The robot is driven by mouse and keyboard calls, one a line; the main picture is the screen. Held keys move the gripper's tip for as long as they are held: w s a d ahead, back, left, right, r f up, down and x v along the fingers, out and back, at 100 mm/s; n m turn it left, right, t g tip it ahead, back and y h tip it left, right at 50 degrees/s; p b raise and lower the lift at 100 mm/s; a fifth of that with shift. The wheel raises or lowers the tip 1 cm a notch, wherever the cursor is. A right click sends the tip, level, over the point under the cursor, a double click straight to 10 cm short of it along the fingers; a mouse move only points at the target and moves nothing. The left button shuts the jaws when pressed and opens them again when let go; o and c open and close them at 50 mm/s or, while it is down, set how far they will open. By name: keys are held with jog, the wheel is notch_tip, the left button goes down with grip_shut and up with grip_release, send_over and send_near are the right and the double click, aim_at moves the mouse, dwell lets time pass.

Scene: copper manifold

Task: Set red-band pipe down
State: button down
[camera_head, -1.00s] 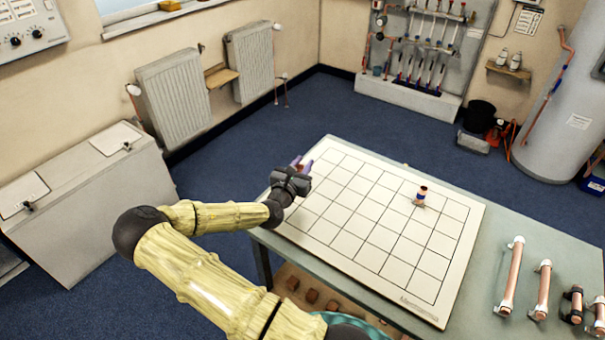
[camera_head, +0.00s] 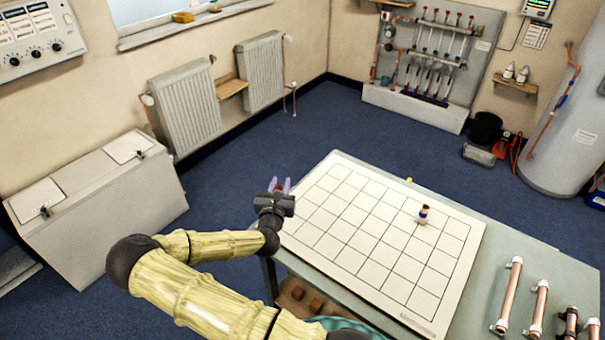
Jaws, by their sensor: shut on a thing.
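My gripper (camera_head: 280,186) is at the left edge of the white gridded board (camera_head: 448,312), its purple fingers pointing away from me. It is shut on a small, reddish-brown piece that barely shows between the fingers. This seems to be the red-band pipe, but its band and tilt cannot be made out. The gripper appears to be above the board's level, near or just outside its left edge; the exact height is unclear. A short copper pipe with a blue band (camera_head: 424,211) stands upright on the board, right of centre.
The board lies on a grey-green table (camera_head: 480,228). Several copper pipes (camera_head: 510,290) with pale or dark ends lie at the table's right side. A small yellow item (camera_head: 409,180) is at the board's far edge. Most grid cells are bare. Radiators (camera_head: 186,105) line the left wall.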

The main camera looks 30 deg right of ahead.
jog(key=s+a+r+n+t+y+p, duration=0.1)
jog(key=a+n+y+p, duration=0.3)
jog(key=a, duration=0.5)
jog(key=s+a+r+n+t+y+p, duration=0.2)
jog(key=a+n+t+y+p, duration=0.1)
jog(key=a+y+p, duration=0.4)
jog(key=a+n, duration=0.1)
jog(key=a, duration=0.2)
jog(key=shift+s+y, duration=0.3)
jog(key=shift+y, duration=0.1)
